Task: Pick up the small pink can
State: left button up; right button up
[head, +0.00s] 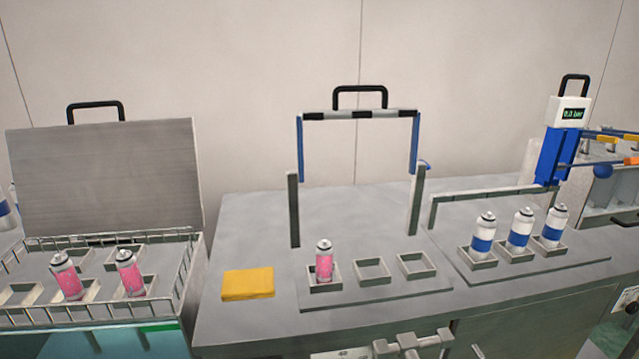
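Three pink cans with silver-white tops are in view, and all look small and alike. One pink can (324,263) stands upright in the left square holder of the middle plate. Two more pink cans, a left one (66,277) and a right one (130,273), stand slightly tilted in square holders inside the open wire-rimmed bin at the left. None of the cans is held. Neither of my grippers can be made out in the head view.
The middle plate's other two holders (372,271) are empty. A yellow cloth (247,284) lies left of the plate. A blue-posted frame (358,114) stands behind it. Several blue-and-white cans (482,238) stand at right, near a gauge (569,113). The bin's lid (105,175) is raised.

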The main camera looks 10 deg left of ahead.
aim_at(126, 265)
jog(key=u, duration=1.25)
